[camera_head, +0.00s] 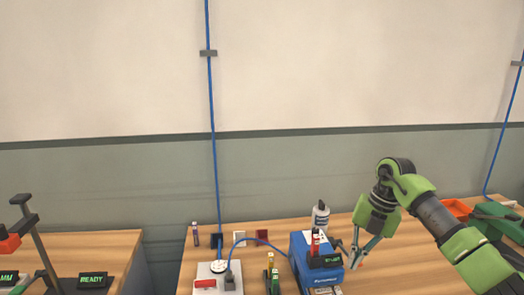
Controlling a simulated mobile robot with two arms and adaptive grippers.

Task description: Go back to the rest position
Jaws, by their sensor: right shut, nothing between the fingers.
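My right gripper (352,260) is in the head view, at the end of the green and grey arm that comes in from the right. It points down above the wooden table, just right of a blue box-shaped device (302,248). Its thin fingers are shut with nothing held between them. I cannot tell whether the fingertips touch the device or the table. My left gripper and left arm are not in view.
The table (400,262) also bears a grey bottle (320,217), a white block with a plug (210,270), and small coloured items. An orange bin (456,208) and green equipment (495,222) are at right. A gap separates the left table (70,248).

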